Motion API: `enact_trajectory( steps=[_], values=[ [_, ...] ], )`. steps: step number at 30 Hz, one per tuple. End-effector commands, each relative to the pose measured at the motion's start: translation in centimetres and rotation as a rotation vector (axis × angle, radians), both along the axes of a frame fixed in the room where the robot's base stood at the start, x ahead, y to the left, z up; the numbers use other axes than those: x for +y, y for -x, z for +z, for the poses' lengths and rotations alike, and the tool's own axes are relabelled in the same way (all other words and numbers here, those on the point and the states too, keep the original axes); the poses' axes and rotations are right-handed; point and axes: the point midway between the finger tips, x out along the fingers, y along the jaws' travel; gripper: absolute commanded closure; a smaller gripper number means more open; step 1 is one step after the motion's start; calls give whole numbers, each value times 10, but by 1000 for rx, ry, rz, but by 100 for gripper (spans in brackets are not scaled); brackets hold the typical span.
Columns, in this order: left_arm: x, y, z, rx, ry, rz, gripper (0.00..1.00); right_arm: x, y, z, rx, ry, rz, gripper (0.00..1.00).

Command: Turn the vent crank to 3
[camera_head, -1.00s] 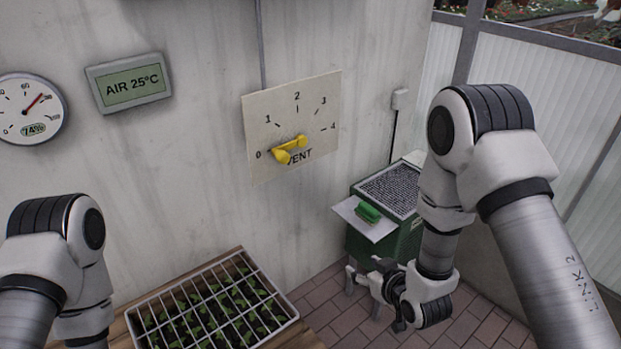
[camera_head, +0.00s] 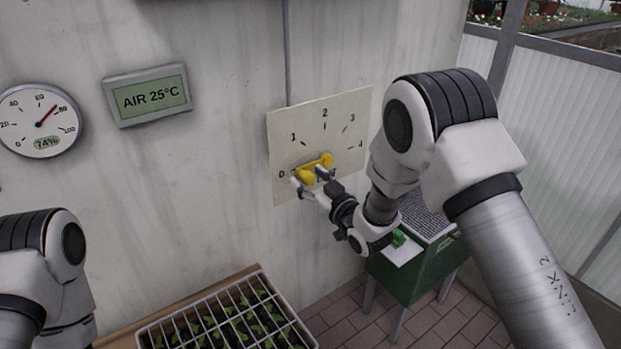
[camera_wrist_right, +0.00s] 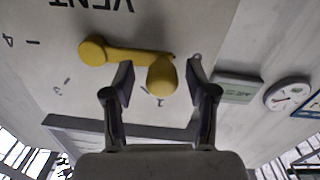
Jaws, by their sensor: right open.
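The yellow vent crank (camera_head: 318,164) is on a pale dial plate (camera_head: 341,112) on the wall, marked 0 to 4. Its knob (camera_head: 306,176) is at the lower left, near the 0 mark. My right gripper (camera_head: 309,181) is open at the knob. In the right wrist view the crank (camera_wrist_right: 118,52) shows upside down, and its knob (camera_wrist_right: 162,76) sits between the two open fingers of my right gripper (camera_wrist_right: 160,84), with gaps visible at the sides. My left gripper is out of view; only my left arm shows at the lower left.
A seedling tray (camera_head: 224,318) with a white grid stands below the dial. A green heater-like box (camera_head: 417,277) stands at the right, behind my right arm. A round gauge (camera_head: 40,121) and an AIR 25°C display (camera_head: 146,95) hang on the wall at left.

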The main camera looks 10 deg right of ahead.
Motion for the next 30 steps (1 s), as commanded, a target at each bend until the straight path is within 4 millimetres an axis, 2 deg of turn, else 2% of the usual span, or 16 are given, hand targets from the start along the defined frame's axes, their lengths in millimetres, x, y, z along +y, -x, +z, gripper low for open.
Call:
enact_trajectory(
  steps=[1,3,5,6,20,30],
  values=[
    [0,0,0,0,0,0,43,0,0,0,0,0,0,46],
    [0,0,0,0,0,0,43,0,0,0,0,0,0,71],
    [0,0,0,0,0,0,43,0,0,0,0,0,0,92],
    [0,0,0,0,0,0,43,0,0,0,0,1,0,100],
    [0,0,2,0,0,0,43,0,0,6,20,-51,0,100],
    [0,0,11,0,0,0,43,-4,-2,27,103,-263,-1,100]
  ],
)
